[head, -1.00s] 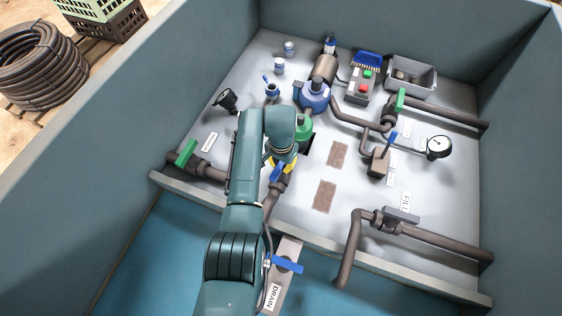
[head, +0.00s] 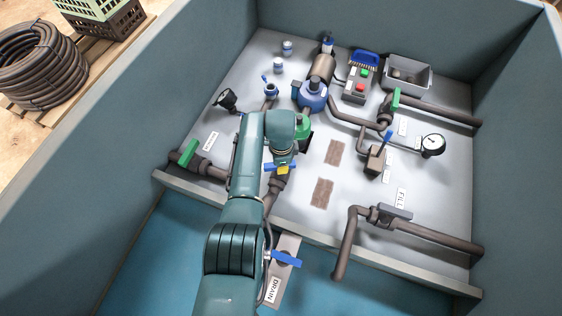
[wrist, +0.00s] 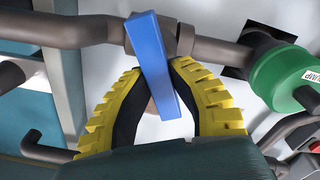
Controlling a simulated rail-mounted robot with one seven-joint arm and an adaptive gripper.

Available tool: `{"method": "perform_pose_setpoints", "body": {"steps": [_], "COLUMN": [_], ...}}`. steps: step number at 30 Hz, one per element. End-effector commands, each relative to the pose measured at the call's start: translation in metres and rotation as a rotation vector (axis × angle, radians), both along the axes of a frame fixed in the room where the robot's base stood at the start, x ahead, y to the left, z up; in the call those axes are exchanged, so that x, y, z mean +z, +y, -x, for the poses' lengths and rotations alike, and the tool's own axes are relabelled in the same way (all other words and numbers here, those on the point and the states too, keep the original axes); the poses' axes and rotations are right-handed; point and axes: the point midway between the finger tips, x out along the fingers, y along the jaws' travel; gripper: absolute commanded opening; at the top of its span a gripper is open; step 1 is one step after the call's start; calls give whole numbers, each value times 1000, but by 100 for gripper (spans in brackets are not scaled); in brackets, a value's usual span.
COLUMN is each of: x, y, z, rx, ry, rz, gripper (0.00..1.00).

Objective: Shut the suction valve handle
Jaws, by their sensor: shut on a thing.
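The blue suction valve handle (wrist: 155,65) lies between the yellow fingers of my gripper (wrist: 157,72) in the wrist view. My gripper is shut on it. The handle stands roughly crosswise to the brown pipe (wrist: 75,30), slightly tilted. The pipe runs to a green round fitting (wrist: 285,78) at the right. In the head view the handle (head: 268,167) shows as small blue bits beside the yellow fingers (head: 283,169), below the end of my arm. My arm hides part of the valve and pipe there.
A blue drain handle (head: 287,260) is near my arm's lower part. A green-handled valve (head: 187,153) stands at the left. A blue pump (head: 313,95), a control box (head: 360,85) and a gauge (head: 432,145) stand farther back. Walls enclose the panel.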

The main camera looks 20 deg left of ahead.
Motion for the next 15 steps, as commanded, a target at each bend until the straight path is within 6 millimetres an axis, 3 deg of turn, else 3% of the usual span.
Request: {"method": "perform_pose_setpoints", "body": {"steps": [15], "x": [-4], "y": [-2], "z": [4], "rx": [-396], "ry": [6], "rz": [2], "gripper": [0]}}
